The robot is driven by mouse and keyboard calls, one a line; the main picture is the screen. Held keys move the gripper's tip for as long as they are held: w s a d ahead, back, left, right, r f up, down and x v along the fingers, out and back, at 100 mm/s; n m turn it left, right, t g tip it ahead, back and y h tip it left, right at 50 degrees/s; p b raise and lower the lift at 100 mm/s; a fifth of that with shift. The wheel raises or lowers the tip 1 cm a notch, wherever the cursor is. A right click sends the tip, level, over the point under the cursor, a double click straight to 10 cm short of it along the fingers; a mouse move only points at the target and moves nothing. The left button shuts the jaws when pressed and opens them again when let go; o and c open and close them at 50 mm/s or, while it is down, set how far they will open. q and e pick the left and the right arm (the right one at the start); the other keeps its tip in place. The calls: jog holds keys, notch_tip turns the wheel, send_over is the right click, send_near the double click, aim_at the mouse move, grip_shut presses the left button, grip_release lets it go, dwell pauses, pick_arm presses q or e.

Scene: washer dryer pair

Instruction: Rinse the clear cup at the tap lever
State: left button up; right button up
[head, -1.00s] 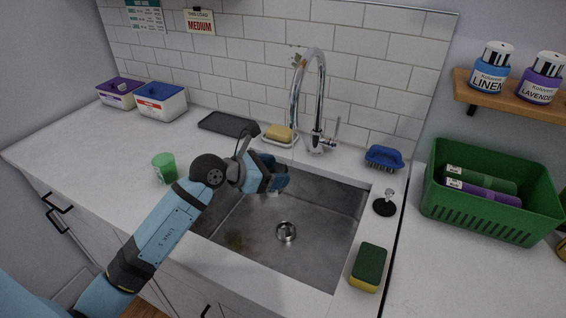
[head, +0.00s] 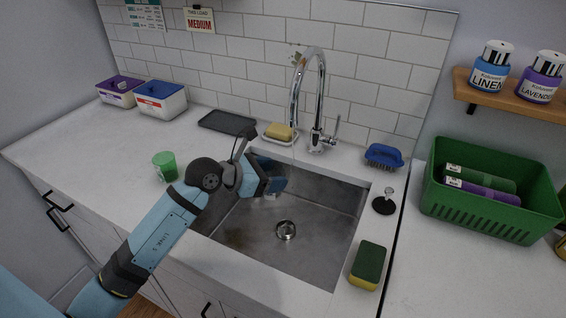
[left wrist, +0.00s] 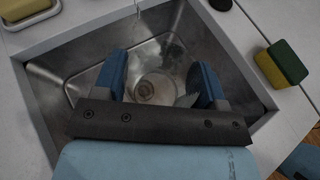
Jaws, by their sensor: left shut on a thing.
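My left gripper (head: 274,184) is over the left part of the sink, below and left of the tap spout. In the left wrist view its two blue fingers (left wrist: 158,82) stand apart, shut on the clear cup (left wrist: 155,87), whose see-through wall shows only faintly over the drain. In the head view a pale bit of the cup (head: 271,196) shows under the fingers; the rest is hidden. The chrome tap (head: 319,95) arches over the back of the sink, with its lever (head: 336,127) on the right side. My right gripper is not in view.
The steel sink (head: 310,245) is otherwise empty. A soap dish (head: 280,139), blue brush (head: 384,156), black-based stopper (head: 384,206) and sponge (head: 368,265) stand around its rim. A green cup (head: 165,166) is on the left counter; a green basket (head: 480,215) is at right.

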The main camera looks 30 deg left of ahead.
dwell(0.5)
pick_arm(q)
jog(key=shift+s+r+p, duration=0.25)
jog(key=shift+r+p, duration=0.1)
jog(key=shift+p, duration=0.05)
jog(key=s+r+p, duration=0.2)
jog(key=s, duration=0.1)
jog(key=s+r+p, duration=0.1)
jog(key=shift+s+d+r, duration=0.15)
jog(key=shift+s+d, duration=0.1)
jog(key=shift+d, duration=0.1)
